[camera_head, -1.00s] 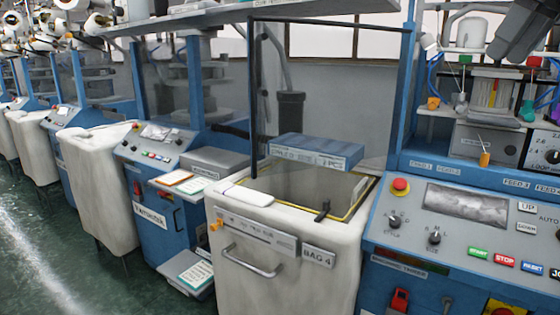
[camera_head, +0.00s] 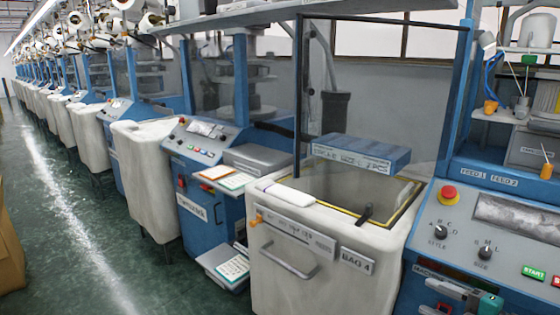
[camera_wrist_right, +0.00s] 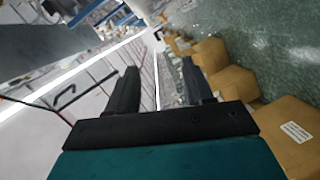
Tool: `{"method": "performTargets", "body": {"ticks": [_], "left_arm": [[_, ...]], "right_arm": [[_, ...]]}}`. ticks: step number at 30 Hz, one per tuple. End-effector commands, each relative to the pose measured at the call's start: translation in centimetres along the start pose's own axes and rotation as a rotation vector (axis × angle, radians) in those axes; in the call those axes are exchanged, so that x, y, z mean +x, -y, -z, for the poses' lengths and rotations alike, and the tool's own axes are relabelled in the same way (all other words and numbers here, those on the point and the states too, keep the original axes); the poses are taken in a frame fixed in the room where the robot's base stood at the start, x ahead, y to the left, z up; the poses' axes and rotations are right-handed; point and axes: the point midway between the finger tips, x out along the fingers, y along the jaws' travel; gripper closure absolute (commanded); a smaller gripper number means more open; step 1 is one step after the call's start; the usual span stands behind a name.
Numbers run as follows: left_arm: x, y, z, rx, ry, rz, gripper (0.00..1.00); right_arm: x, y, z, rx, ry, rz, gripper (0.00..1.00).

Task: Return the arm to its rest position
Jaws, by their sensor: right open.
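My right gripper (camera_head: 440,296) shows low at the right edge of the head view, in front of the blue machine's control panel (camera_head: 490,225). Only part of its teal and grey body is seen there. In the right wrist view its two dark fingers (camera_wrist_right: 160,70) stand apart with nothing between them, so it is open and empty. My left gripper is not in view.
A white bin marked BAG 4 (camera_head: 290,275) stands at the centre right, with a blue block (camera_head: 360,153) over its opening. More machines and bins (camera_head: 150,180) line the row. Cardboard boxes (camera_wrist_right: 235,85) show in the wrist view.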

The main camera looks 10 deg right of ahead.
Motion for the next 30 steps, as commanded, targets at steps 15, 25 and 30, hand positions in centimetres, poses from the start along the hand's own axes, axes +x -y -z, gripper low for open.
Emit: {"method": "performTargets", "body": {"ticks": [15,25,30], "left_arm": [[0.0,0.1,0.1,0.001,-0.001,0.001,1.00],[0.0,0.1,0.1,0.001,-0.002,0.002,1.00],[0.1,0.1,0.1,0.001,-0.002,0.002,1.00]], "right_arm": [[0.6,21.4,13.9,1.083,0.475,-0.005,0.49],[0.7,24.2,18.3,1.301,0.559,0.040,0.49],[0.7,24.2,18.2,1.298,0.559,0.041,0.52]]}}
